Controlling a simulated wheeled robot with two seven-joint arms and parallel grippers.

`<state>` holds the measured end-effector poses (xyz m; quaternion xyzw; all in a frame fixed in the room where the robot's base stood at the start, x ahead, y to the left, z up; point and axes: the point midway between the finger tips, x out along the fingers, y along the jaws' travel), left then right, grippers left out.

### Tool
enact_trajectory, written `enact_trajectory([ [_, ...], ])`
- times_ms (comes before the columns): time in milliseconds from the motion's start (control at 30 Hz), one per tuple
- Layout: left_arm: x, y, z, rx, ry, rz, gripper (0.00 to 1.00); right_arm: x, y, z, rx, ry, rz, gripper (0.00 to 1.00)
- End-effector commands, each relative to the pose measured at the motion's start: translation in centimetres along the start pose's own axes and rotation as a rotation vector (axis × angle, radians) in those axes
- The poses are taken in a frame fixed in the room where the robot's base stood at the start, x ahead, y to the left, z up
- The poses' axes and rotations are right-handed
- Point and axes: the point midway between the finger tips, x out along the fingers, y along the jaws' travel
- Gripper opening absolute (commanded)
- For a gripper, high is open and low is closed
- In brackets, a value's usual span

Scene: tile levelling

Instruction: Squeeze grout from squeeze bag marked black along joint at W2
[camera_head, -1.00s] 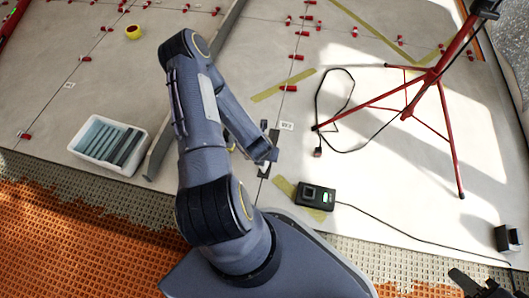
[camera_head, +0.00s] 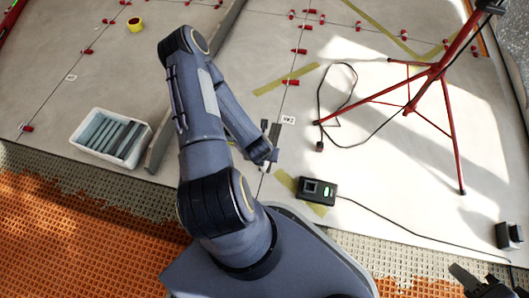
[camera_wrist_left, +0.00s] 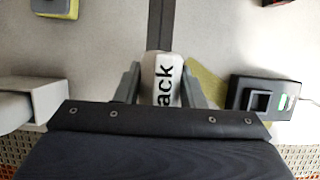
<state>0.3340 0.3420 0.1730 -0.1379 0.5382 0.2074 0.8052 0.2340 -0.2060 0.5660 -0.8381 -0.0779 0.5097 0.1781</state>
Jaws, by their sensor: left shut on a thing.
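The white squeeze bag (camera_wrist_left: 163,75) shows in the left wrist view with black letters "ack"; the rest of its marking is hidden. My left gripper (camera_wrist_left: 160,92) is shut on it, one finger on each side. In the head view my left gripper (camera_head: 268,158) is low beside the W2 label (camera_head: 289,119), and the bag is mostly hidden there. The dark joint (camera_wrist_left: 160,25) runs straight up from the bag's top end; I cannot tell whether the tip touches it. My right gripper (camera_head: 478,283) is at the bottom right corner, fingers apart and empty.
A black device (camera_head: 318,189) with a green-lit screen and cable lies right of the gripper. A red tripod (camera_head: 432,75) stands at right. Several red clips dot the joints.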

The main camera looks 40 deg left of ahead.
Motion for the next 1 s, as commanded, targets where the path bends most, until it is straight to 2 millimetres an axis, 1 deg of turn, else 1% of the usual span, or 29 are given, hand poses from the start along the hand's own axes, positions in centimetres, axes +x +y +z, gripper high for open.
enact_trajectory([
  [400, -0.6, 0.0, -1.3, 0.000, 0.000, -0.001, 0.00, 0.0, 0.0, 0.0, 0.000, 0.000, 0.000, 0.36],
  [667, -0.7, 0.0, -1.7, 0.000, 0.000, -0.001, 0.00, 0.0, 0.0, 0.0, 0.000, 0.000, 0.000, 0.36],
  [1000, -1.1, 0.1, -2.7, -0.001, 0.001, 0.000, 0.00, 0.0, 0.0, 0.0, 0.000, 0.000, 0.000, 0.36],
])
